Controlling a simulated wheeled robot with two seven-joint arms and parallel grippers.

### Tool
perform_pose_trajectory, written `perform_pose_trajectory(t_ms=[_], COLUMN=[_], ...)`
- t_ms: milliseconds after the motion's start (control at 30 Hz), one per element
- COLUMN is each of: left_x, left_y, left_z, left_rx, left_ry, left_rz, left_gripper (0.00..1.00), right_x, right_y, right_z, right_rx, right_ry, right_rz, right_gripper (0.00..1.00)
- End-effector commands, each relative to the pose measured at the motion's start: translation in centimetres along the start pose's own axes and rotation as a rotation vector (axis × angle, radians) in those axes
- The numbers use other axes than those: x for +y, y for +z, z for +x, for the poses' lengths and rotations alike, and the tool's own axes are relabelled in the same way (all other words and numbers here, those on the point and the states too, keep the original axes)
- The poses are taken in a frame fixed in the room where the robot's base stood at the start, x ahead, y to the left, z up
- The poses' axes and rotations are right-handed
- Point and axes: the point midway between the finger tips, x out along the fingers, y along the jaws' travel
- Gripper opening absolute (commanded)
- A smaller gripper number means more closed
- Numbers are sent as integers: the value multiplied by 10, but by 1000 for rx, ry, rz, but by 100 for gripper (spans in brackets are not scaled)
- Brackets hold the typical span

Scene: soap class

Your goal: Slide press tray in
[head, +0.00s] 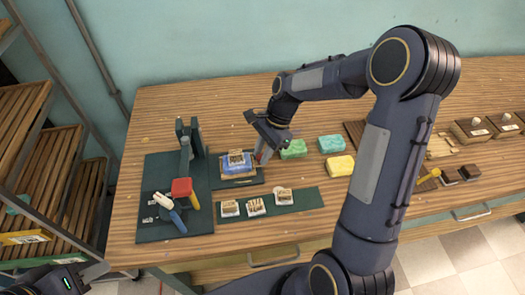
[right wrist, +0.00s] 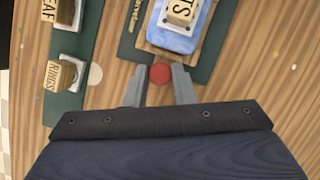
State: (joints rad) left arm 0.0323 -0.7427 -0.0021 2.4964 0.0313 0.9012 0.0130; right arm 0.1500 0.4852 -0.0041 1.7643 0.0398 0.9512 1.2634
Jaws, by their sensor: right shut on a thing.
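A blue soap bar (head: 228,165) with a lettered stamp (head: 236,157) on top sits on the tray. My right gripper (head: 263,158) is at the tray's right end. In the right wrist view its fingers (right wrist: 159,90) are shut on the tray's red knob (right wrist: 160,73).
Lettered stamps (head: 256,206) lie on a green strip in front of the tray. Green soap bars (head: 293,149) and a yellow one (head: 340,166) lie to the right. My right arm crosses the right half. A blue-handled tool (head: 167,206) lies on the press base.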

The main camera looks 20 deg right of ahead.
Motion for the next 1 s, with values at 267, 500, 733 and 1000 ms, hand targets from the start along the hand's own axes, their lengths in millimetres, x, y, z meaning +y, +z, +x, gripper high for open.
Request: perform_pose_trajectory(t_ms=[267,500,733,1000], left_x=[2,6,7,7], left_y=[-2,-6,-8,-8], left_z=[-3,-12,-16,-16], left_rx=[0,0,0,0], left_ry=[0,0,0,0], left_rz=[0,0,0,0], left_gripper=[36,36,36,36], right_x=[-8,-33,-47,-49], right_y=[18,76,104,108], right_z=[6,29,42,44], right_rx=[-1,-1,0,-3], right_ry=[1,2,-1,-4], right_rz=[-6,-8,-2,-1], right_gripper=[0,0,0,0])
